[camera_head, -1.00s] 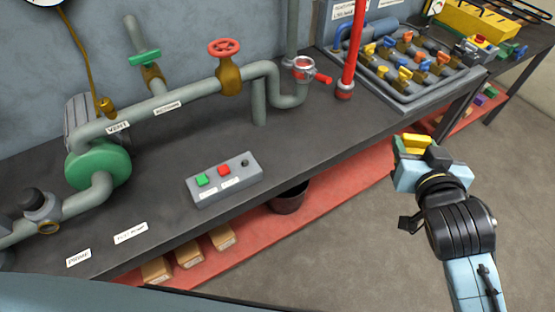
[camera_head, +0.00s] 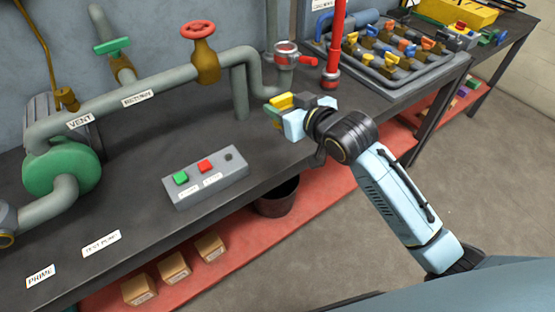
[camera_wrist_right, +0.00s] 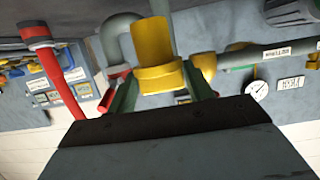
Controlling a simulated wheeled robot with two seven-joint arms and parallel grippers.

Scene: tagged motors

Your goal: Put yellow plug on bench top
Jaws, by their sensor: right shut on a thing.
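My right gripper (camera_head: 282,112) is shut on the yellow plug (camera_head: 281,101). In the right wrist view the yellow plug (camera_wrist_right: 158,62) sits between the two fingers, a thick body with a wider collar. The gripper partly hides the plug in the head view. I cannot tell the exact gap between plug and bench. My left gripper is not in view.
A grey button box (camera_head: 205,177) stands on the bench. Pipes with a red valve wheel (camera_head: 198,28) run behind. A red upright pipe (camera_head: 335,50) and a tray (camera_head: 400,90) of coloured valves stand to the right. Bare bench lies left of the gripper.

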